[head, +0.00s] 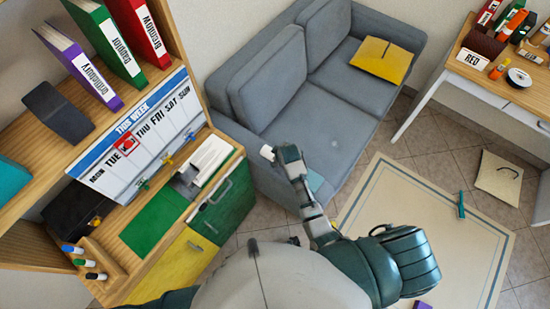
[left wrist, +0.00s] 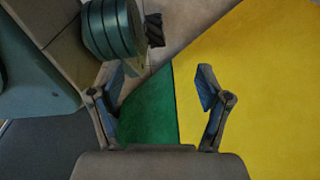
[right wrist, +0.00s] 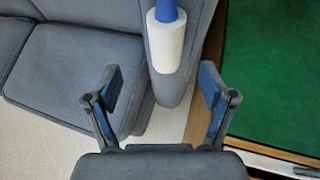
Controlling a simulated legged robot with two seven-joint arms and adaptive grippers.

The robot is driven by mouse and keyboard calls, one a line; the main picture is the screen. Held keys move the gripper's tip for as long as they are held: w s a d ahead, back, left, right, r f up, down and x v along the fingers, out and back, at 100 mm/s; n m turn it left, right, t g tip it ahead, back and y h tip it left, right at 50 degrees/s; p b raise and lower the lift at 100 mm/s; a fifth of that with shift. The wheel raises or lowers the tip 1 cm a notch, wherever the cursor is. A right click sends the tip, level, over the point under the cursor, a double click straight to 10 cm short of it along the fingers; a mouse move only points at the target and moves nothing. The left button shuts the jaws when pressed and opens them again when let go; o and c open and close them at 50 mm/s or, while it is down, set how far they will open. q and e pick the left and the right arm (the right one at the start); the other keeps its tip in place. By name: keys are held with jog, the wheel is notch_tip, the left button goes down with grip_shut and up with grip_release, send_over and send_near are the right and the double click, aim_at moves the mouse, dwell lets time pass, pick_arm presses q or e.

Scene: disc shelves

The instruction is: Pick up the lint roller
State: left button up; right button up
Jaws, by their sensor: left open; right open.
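The lint roller (right wrist: 166,45) has a white roll and a blue handle. In the right wrist view it lies against the grey sofa's arm, just beyond my right gripper (right wrist: 162,92), which is open and empty with the roller apart from its fingers. In the head view my right gripper (head: 289,158) is over the sofa arm, and a small white piece beside it looks like the roller, the rest hidden. My left gripper (left wrist: 161,85) is open and empty, facing the green and yellow cabinet fronts. Its fingers do not show in the head view.
The grey sofa (head: 300,80) holds a yellow cushion (head: 382,60). The wooden shelf unit (head: 190,35) with binders and a weekly calendar (head: 140,135) stands left, above green and yellow drawers (head: 172,265). A white desk (head: 500,85) stands right. The rug (head: 400,195) is mostly clear.

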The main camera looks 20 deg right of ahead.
aim_at(273, 155)
jog(key=x, duration=0.3)
jog(key=shift+w+f+b, duration=0.1)
jog(key=shift+f+b, duration=0.15)
jog(key=shift+b, duration=0.1)
jog(key=shift+w+a+f, duration=0.25)
jog(key=shift+f, duration=0.2)
jog(key=f, duration=0.1)
jog(key=w+f+b, duration=0.1)
jog(key=w+a+f+b, duration=0.1)
jog(key=shift+f, duration=0.4)
jog(key=shift+w+f, duration=0.25)
jog(key=shift+f, duration=0.05)
pick_arm(q)
jog(key=w+d+r, duration=0.1)
jog(key=w+r, duration=0.4)
jog(key=w, duration=0.1)
jog(key=shift+w, duration=0.4)
pick_arm(e)
jog(key=shift+d, duration=0.1)
jog(key=shift+r, duration=0.1)
jog(key=c, duration=1.3)
pick_arm(q)
jog(key=shift+a+f, duration=0.1)
